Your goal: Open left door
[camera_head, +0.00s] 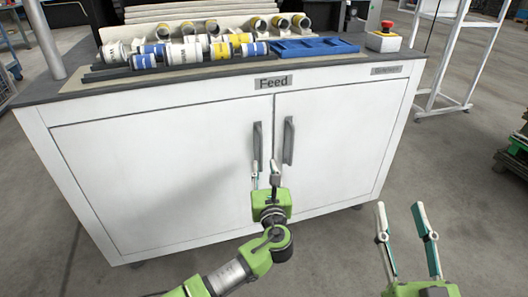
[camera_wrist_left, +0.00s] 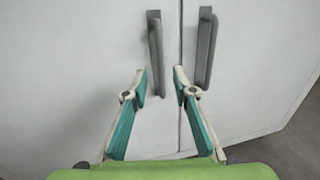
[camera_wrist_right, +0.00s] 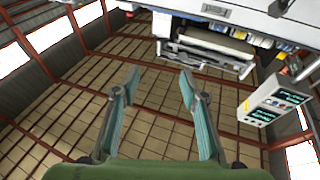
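The left door (camera_head: 165,175) of the white cabinet is flush with its frame, and its dark grey handle (camera_head: 257,147) stands upright near the middle seam. The right door (camera_head: 335,140) is also flush, with its own handle (camera_head: 289,140). My left gripper (camera_head: 266,175) is in front of the doors at the lower end of the left handle. In the left wrist view the left handle (camera_wrist_left: 156,55) lies ahead, between the lines of the open fingers (camera_wrist_left: 160,85), with no visible contact. My right gripper (camera_head: 401,210) is open and empty, to the right of the cabinet, fingers upward.
The cabinet top (camera_head: 75,85) carries several bottles and rolls, a blue tray (camera_head: 310,47) and a red emergency button (camera_head: 384,38). A white frame (camera_head: 450,60) stands at the right. The floor left of the cabinet and around my right gripper is clear.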

